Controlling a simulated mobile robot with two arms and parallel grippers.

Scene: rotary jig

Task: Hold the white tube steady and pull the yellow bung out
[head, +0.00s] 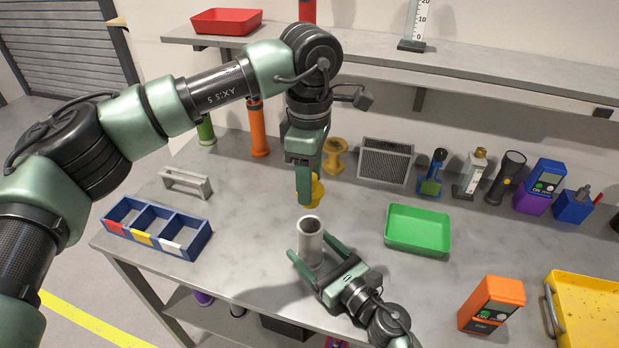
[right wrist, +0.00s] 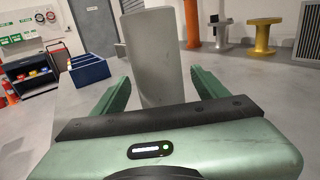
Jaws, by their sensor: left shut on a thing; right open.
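The white tube (head: 310,243) stands upright on the table, its dark open mouth facing up. The yellow bung (head: 317,191) is out of the tube, in the air above its mouth. My left gripper (head: 305,190) is shut on the bung, pointing down; its fingers partly hide it. My right gripper (head: 313,250) is open and low, with one finger on each side of the tube. In the right wrist view the tube (right wrist: 155,55) rises between the two spread green fingers, with a gap beside each visible. The bung is not seen in that view.
A blue three-part bin (head: 195,243) and a grey bracket (head: 186,183) are at left. A green tray (head: 418,230) and an orange device (head: 491,303) are at right. A yellow spool (head: 334,155) and an orange tube (head: 258,130) stand behind. The table between tube and green tray is clear.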

